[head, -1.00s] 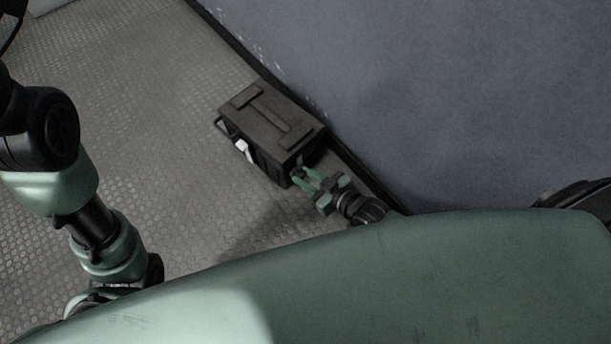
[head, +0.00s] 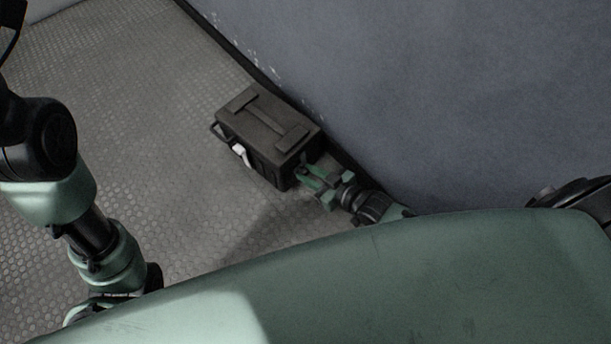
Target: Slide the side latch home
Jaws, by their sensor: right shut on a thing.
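A dark, box-shaped case (head: 262,123) with raised straps on its lid sits on the floor against the wall. A small white piece (head: 240,154) shows on its front long side, and a dark handle loop (head: 219,131) sticks out at its left end. My right gripper (head: 303,172) is at the case's right end, its green fingers shut on a small part there. That part, which I take for the side latch, is mostly hidden by the fingers and too small to make out. My left arm shows at the left, but its gripper is not in view.
The blue-grey wall (head: 430,90) runs close along the case's back side, with a dark strip at its foot. The textured grey floor (head: 140,90) is clear to the left of the case. My green body covers the bottom.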

